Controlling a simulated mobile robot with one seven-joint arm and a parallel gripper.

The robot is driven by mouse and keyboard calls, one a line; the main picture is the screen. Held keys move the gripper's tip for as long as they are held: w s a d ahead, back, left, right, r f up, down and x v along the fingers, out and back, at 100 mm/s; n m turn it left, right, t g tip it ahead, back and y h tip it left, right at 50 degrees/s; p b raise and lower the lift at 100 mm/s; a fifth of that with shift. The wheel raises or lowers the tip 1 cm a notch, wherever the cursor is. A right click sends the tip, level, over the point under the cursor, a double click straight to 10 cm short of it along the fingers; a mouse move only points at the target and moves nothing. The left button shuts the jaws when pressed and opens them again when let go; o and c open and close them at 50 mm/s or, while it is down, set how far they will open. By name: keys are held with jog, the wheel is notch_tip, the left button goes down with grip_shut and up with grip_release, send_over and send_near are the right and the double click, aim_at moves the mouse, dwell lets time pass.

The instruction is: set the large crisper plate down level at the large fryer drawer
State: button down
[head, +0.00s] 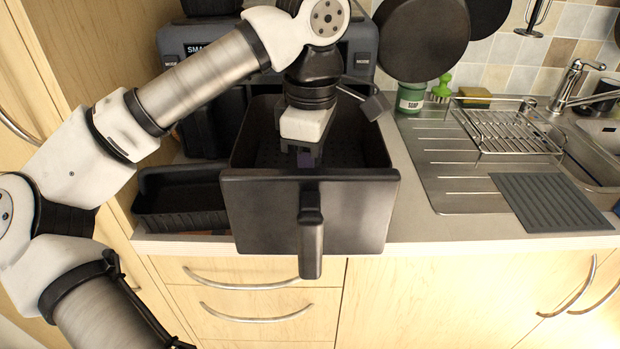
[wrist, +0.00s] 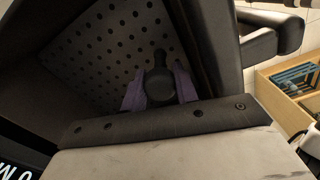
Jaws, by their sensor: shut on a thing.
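The large fryer drawer (head: 260,215) is a black bin pulled out on the counter, its handle (head: 311,240) facing the front. The large crisper plate (head: 350,157) is dark and full of holes, and lies inside the drawer walls. It fills much of the wrist view (wrist: 110,50), with a dark round knob (wrist: 158,82) on it. My gripper (head: 307,160) reaches down into the drawer. Its purple fingers (wrist: 159,92) are shut on the plate's knob, one on each side. The plate's underside is hidden, so I cannot tell whether it touches the drawer floor.
The fryer body (head: 190,45) stands behind. A smaller black drawer (head: 180,200) sits close on the left. To the right are a green soap jar (head: 411,97), a dish rack (head: 505,130) and the sink. Pans (head: 422,35) hang above. The counter right of the drawer is narrow.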

jog(key=shift+f+b, duration=0.45)
jog(key=shift+f, duration=0.1)
jog(key=c, duration=1)
grip_release()
